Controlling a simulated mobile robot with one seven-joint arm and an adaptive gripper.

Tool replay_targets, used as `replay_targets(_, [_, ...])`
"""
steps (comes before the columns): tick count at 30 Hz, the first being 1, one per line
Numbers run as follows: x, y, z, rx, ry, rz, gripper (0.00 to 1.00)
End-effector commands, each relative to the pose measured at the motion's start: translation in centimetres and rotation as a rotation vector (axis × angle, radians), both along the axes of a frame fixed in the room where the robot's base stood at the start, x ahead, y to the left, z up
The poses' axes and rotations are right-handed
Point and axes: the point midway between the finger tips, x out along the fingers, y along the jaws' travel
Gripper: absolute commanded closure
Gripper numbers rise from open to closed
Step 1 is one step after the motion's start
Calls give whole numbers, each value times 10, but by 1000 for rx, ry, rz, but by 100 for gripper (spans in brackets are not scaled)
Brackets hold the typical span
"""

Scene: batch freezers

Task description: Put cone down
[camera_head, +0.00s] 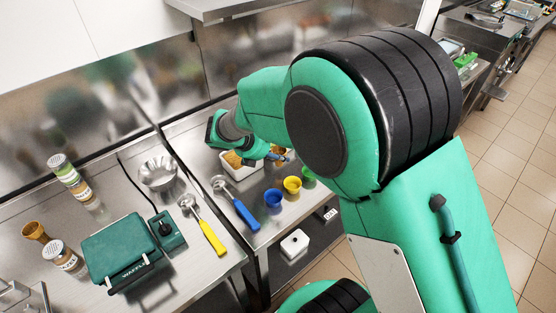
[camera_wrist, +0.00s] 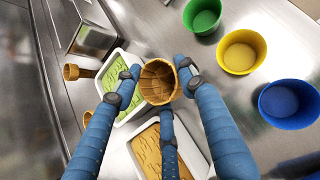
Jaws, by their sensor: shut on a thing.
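My gripper (camera_wrist: 158,88) is shut on a brown waffle cone (camera_wrist: 159,72), with its blue fingers around the cone. In the wrist view the cone's open mouth faces the camera, and it looks empty. It appears over or in front of two white tubs, one with green ice cream (camera_wrist: 122,76) and one with tan ice cream (camera_wrist: 149,151). The cone's lower end is hidden, so I cannot tell whether it touches anything. In the head view my arm largely hides the gripper, near the tubs (camera_head: 243,172).
Green (camera_wrist: 202,16), yellow (camera_wrist: 241,52) and blue (camera_wrist: 289,104) cups stand right of the tubs. Another brown cone-shaped piece (camera_wrist: 72,72) is at left.

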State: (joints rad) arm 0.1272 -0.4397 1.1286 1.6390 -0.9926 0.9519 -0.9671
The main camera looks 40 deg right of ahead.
Motion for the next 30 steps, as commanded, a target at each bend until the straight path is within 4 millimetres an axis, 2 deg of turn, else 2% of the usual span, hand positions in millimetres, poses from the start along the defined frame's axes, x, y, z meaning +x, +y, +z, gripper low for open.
replay_targets(7, [0, 0, -5, 0, 0, 0, 72])
replay_targets(16, [0, 0, -34, 0, -1, 2, 72])
replay_targets(29, [0, 0, -37, 0, -1, 1, 72])
replay_targets(30, [0, 0, -37, 0, -1, 1, 55])
